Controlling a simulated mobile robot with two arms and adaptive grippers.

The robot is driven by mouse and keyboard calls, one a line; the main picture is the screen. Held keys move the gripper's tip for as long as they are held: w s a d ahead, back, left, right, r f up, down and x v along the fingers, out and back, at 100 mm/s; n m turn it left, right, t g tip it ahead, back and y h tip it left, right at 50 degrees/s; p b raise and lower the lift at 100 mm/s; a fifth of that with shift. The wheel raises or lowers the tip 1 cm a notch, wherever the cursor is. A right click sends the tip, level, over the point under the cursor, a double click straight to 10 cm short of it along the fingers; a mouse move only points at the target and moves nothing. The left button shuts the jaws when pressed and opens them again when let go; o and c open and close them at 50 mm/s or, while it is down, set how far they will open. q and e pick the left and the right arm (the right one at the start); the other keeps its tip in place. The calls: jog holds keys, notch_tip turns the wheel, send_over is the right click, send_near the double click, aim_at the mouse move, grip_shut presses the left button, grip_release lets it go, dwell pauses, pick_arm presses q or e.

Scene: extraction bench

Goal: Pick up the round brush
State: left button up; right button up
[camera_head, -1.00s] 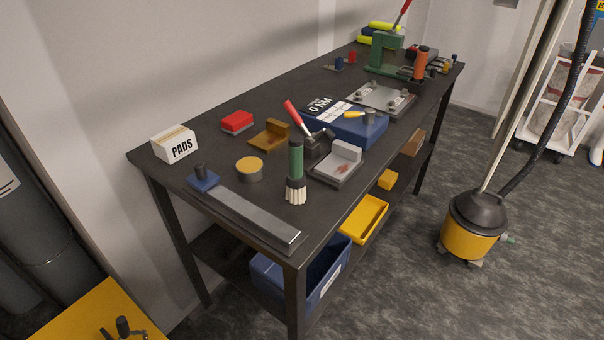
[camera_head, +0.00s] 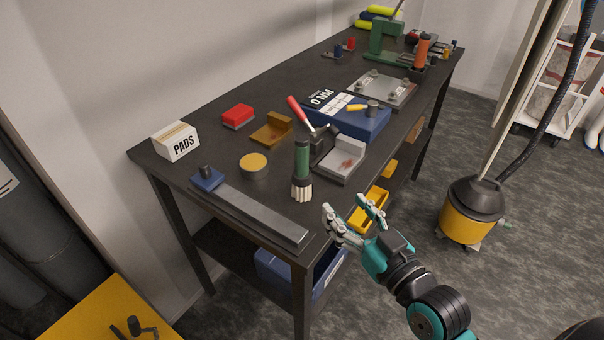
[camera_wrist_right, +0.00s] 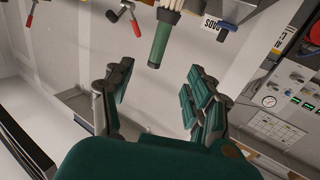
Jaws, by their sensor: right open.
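The round brush (camera_head: 302,172) stands on the dark bench near its front edge, green handle up and pale bristles down. In the right wrist view the brush (camera_wrist_right: 160,43) shows upside down, its green handle ahead of and between the spread fingers. My right gripper (camera_head: 350,214) is open and empty, in front of the bench edge, a little right of and below the brush, apart from it. Its fingers also show in the right wrist view (camera_wrist_right: 155,98). My left gripper is not in view.
A toggle clamp with a red handle (camera_head: 300,114) and a grey angle block (camera_head: 342,162) stand close behind and right of the brush. A long steel bar (camera_head: 262,212) lies left. A yellow tin (camera_head: 254,166) and PADS box (camera_head: 176,142) are farther left.

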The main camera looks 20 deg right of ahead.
jog(key=p, duration=0.3)
send_near(305, 157)
jog(key=w, duration=0.5)
jog(key=shift+a+f, duration=0.25)
jog(key=shift+a, duration=0.05)
jog(key=shift+w+a+f, duration=0.1)
jog(key=shift+w+a, duration=0.05)
jog(key=shift+w, duration=0.5)
jog(key=w+p, duration=0.1)
jog(key=w, duration=0.1)
jog(key=w+a+p, duration=0.1)
jog(key=w, duration=0.1)
jog(key=shift+w+a, duration=0.1)
jog(key=shift+w, duration=0.45)
jog(key=shift+s, duration=0.1)
jog(key=shift+c, duration=0.9)
grip_shut()
